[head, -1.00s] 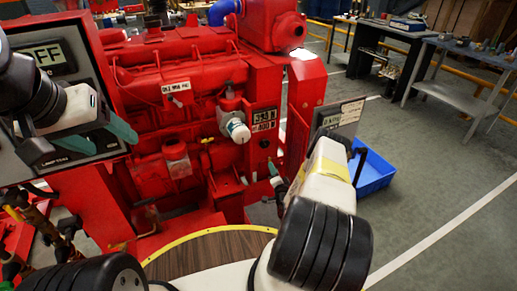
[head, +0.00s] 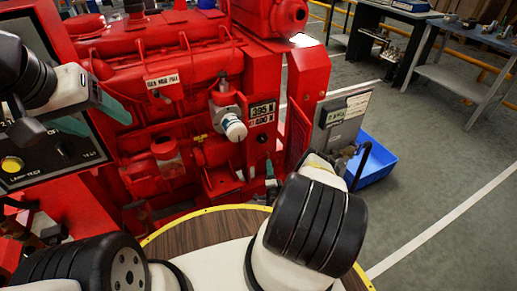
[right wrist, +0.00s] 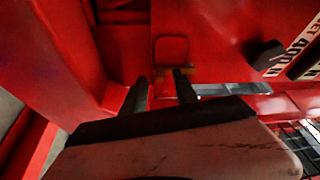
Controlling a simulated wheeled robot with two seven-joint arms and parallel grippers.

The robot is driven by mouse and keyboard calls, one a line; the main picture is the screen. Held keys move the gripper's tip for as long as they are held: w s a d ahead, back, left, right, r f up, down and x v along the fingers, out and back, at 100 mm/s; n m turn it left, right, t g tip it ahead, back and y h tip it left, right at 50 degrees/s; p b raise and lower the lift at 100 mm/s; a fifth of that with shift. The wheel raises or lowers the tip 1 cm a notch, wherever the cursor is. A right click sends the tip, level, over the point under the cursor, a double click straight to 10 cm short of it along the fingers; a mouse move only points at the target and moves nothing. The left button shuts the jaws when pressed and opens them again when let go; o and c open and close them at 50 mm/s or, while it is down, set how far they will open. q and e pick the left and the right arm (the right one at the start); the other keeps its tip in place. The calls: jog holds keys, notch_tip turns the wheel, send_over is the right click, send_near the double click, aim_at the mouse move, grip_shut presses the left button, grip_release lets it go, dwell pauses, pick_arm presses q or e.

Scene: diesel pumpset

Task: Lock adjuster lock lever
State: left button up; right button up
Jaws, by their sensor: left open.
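My left gripper (head: 92,116) is open and empty before the control panel.
A black knob (right wrist: 265,56) and a grey bar (right wrist: 230,90) are right of the fingers. The red engine (head: 150,85) fills the left. A white-capped part (head: 233,127) juts out near the label. A blue bin (head: 373,165) stands on the floor; open floor lies right.

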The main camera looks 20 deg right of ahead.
jog(key=shift+w, duration=0.3)
grip_shut()
